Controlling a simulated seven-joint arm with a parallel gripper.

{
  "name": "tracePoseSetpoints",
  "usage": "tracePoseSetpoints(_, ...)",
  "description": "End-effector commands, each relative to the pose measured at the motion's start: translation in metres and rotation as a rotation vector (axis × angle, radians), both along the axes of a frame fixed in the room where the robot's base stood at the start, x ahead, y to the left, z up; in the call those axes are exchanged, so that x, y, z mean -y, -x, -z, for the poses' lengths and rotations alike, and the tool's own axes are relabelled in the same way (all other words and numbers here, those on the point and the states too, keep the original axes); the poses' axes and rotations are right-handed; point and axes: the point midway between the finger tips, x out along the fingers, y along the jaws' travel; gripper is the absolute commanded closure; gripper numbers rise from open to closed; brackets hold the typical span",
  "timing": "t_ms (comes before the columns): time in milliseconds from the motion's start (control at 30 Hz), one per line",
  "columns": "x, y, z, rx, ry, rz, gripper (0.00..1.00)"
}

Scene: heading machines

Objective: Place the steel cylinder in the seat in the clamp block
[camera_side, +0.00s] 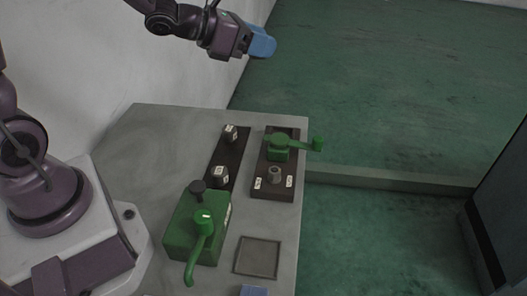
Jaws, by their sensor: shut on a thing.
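My gripper (262,43) is high at the top of the view, well above the far end of the table and apart from it. Its end is blue. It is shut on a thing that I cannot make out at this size. A dark block (273,193) on the table carries a green lever clamp (280,144), a short grey upright cylinder (274,174) and two white labels. I cannot tell whether this grey cylinder is the steel cylinder or a part of the block. A seat is not clearly visible.
A dark plate (225,155) left of the block carries two small labelled knobs. A green box (190,238) with a curved green handle and a black knob stands nearer. A square dark-rimmed tray (257,257) and a blue piece (253,291) lie at the front. The far left tabletop (165,130) is clear.

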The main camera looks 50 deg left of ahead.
Motion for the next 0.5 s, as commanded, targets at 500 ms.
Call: tracePoseSetpoints(500, -0.048, 0.031, 0.132, -0.002, 0.006, 0.182, 0.92)
